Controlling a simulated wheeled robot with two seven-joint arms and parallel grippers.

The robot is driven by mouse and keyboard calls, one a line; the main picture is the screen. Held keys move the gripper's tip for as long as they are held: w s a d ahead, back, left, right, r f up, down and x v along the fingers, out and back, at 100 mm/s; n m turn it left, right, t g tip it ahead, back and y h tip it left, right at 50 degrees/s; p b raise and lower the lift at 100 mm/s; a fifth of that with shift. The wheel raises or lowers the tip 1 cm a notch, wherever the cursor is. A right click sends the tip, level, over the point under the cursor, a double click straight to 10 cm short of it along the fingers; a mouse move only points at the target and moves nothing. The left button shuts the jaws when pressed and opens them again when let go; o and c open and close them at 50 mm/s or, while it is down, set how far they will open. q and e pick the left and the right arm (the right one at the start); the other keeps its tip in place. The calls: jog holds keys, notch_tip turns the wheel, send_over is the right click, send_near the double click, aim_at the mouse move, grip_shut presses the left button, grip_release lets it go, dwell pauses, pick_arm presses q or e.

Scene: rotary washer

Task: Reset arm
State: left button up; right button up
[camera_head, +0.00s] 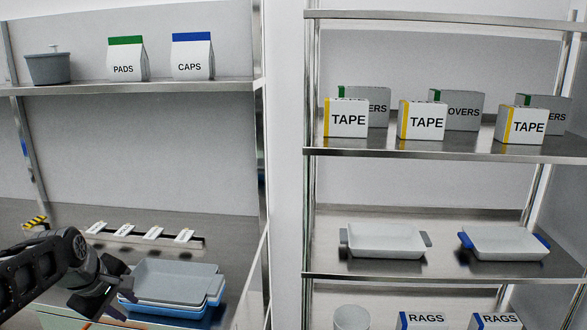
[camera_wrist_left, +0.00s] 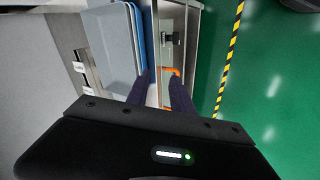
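My left arm comes in from the left in the head view, dark and bent. Its gripper (camera_head: 121,300) is at the near left edge of the stacked trays (camera_head: 176,272), overlapping their corner in the picture; I cannot tell whether it touches them. In the left wrist view the two dark fingers of my left gripper (camera_wrist_left: 161,82) stand apart with nothing held between them. The trays are grey and white with a blue one below, and they also show beside the fingers in the left wrist view (camera_wrist_left: 112,45). My right gripper is not in view.
Small labelled cards (camera_head: 153,233) line the back of the counter. A right rack holds TAPE boxes (camera_head: 421,121), a grey-handled tray (camera_head: 386,242) and a blue-handled tray (camera_head: 505,243). An orange handle (camera_wrist_left: 166,72) is beyond the fingers. Green floor (camera_wrist_left: 270,70) lies open past a striped line.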

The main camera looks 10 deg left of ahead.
pick_arm(q)
jog(key=w+d+f+m+h, duration=0.1)
jog(key=d+f+m, duration=0.2)
jog(key=d+f, duration=0.35)
jog(key=d+f+m+t+h, duration=0.1)
jog(key=d+f+m, duration=0.25)
jog(key=f, duration=0.65)
jog(key=w+d+f+m+h, duration=0.1)
jog(key=d+f+m, duration=0.1)
jog(key=d+f, duration=0.5)
jog(key=s+d+f+m+g+h, duration=0.1)
jog(key=s+d+f+m+g, duration=0.1)
jog(key=s+d+f, duration=0.7)
jog(key=s+d+f+m+g, duration=0.3)
jog(key=s+d+f, duration=0.6)
jog(key=s, duration=0.6)
jog(key=shift+s+f+g+h, duration=0.2)
jog(key=shift+s+g+h, duration=0.2)
jog(key=shift+g, duration=0.1)
jog(key=shift+a, duration=0.15)
